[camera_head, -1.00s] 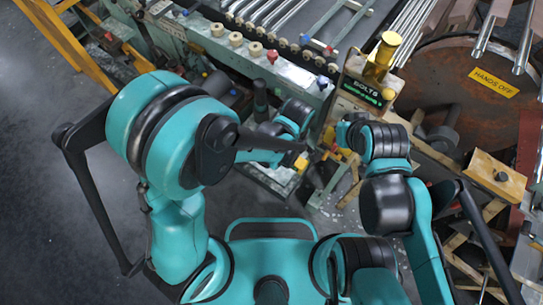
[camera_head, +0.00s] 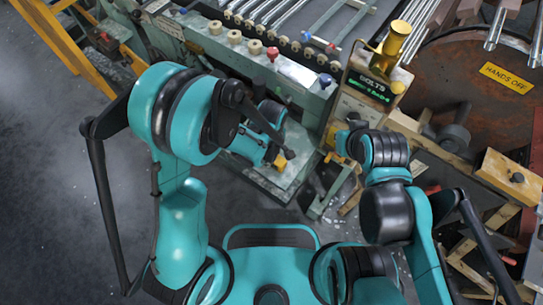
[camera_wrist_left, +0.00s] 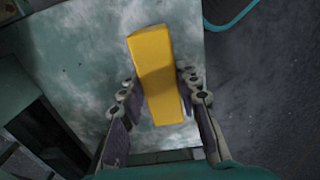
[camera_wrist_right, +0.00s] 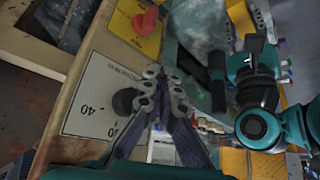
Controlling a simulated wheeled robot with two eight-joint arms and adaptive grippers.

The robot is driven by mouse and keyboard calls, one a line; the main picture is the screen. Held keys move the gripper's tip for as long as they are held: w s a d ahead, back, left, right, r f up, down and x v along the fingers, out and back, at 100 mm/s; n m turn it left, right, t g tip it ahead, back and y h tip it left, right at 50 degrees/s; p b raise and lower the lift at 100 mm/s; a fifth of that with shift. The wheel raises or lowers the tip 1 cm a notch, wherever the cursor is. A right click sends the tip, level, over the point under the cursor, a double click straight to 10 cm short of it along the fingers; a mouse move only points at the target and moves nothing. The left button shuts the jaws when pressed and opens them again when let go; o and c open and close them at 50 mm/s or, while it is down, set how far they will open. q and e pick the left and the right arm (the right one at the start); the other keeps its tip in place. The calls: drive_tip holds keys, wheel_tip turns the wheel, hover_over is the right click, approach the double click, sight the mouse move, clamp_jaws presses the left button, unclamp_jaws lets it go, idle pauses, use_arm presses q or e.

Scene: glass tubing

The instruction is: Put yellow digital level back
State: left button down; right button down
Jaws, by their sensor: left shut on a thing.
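The yellow digital level (camera_wrist_left: 158,75) shows in the left wrist view as a plain yellow bar, slightly tilted. My left gripper (camera_wrist_left: 155,100) is shut on it, with a finger on each side. Below it lies a pale, stained metal surface (camera_wrist_left: 75,65); I cannot tell how close the level is to it. In the head view a small yellow patch of the level (camera_head: 280,160) shows at the end of my left arm. My right gripper (camera_wrist_right: 162,82) is shut and empty, in front of a panel with a dial scale (camera_wrist_right: 98,98).
The teal machine (camera_head: 240,55) with metal rollers stands ahead. A rusty drum with a HANDS OFF sign (camera_head: 505,78) is far right. Dark floor (camera_head: 60,150) at left is open.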

use_arm(q)
drive_tip(key=shift+f, duration=0.25)
drive_tip(key=c, duration=1.1)
unclamp_jaws()
drive_tip(key=shift+r, duration=0.1)
drive_tip(key=shift+r, duration=0.1)
